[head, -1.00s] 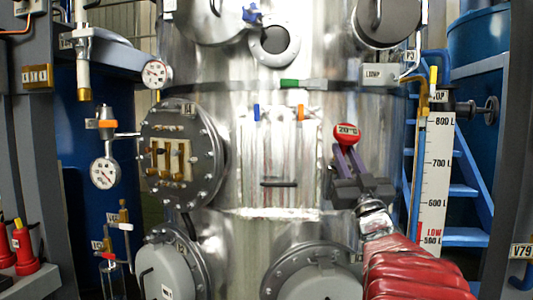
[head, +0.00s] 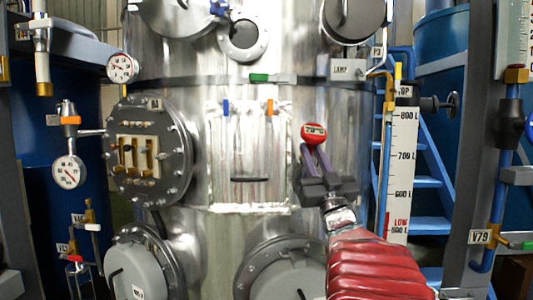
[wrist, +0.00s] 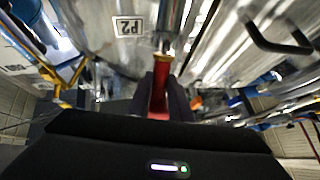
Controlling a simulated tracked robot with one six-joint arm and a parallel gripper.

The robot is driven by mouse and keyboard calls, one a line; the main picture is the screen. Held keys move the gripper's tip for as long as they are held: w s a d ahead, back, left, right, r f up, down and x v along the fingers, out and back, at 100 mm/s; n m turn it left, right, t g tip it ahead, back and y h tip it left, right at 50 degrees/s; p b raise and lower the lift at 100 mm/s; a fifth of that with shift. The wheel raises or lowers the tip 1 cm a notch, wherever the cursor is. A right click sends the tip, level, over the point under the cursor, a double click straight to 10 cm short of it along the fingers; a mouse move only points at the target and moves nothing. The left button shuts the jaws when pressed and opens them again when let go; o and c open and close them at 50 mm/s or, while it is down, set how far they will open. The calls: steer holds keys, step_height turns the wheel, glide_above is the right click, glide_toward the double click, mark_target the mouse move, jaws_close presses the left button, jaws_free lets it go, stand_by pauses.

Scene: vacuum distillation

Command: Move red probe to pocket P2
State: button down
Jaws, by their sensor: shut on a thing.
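The red probe, with its round head labelled 20°C (head: 313,132), stands at the tips of my gripper (head: 316,165) in front of the steel vessel. My gripper is shut on it. In the wrist view the red probe (wrist: 158,98) is between the dark fingers of my gripper (wrist: 160,88), with a gold-coloured rim at its far end. A white P2 label (wrist: 127,26) is on the vessel just left of the probe's far end. The P2 pocket itself is not clear, and I cannot tell whether the probe touches it.
The vessel has a square panel with a dark handle (head: 249,180) and a round flange (head: 152,165) at left. A level scale (head: 401,165), blue pipes and a valve tagged V79 (head: 480,237) stand at right. Another flanged port (head: 285,270) is below.

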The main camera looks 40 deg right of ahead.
steer(key=shift+w+d+f, duration=0.15)
steer(key=shift+w+f, duration=0.05)
steer(key=shift+f, duration=0.1)
steer(key=c, duration=1.5)
jaws_free()
steer(key=shift+c, duration=0.2)
steer(key=shift+s+f, duration=0.1)
steer(key=v, duration=1.3)
steer(key=shift+s+a+f, duration=0.15)
steer(key=shift+s+a, duration=0.05)
steer(key=shift+a, duration=0.05)
